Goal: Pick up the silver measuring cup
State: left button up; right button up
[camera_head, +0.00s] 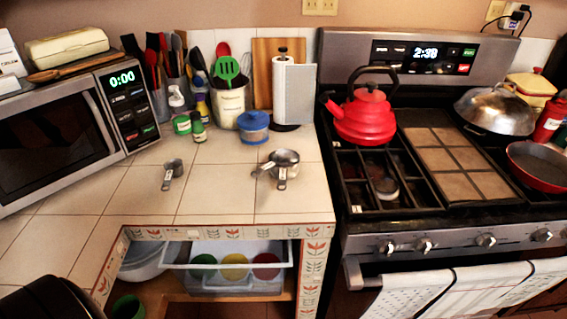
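A shiny silver measuring cup (285,158) sits on the white tiled counter, right of the middle of the worktop. Handle-like parts stick out from it to the lower left and toward the front; I cannot tell whether more than one cup is nested there. A smaller, darker grey measuring cup (173,166) lies farther left on the same counter, its handle pointing toward the front. Nothing touches either of them. Neither of my grippers shows in the head view.
The tiled counter (215,180) is clear around the cups. Behind stand a blue-lidded jar (253,123), a utensil crock (230,105) and a paper towel roll (294,92). A microwave (60,135) is left; the stove with a red kettle (365,118) is right.

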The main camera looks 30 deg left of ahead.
aim_at(172, 178)
jog(key=u, duration=1.7)
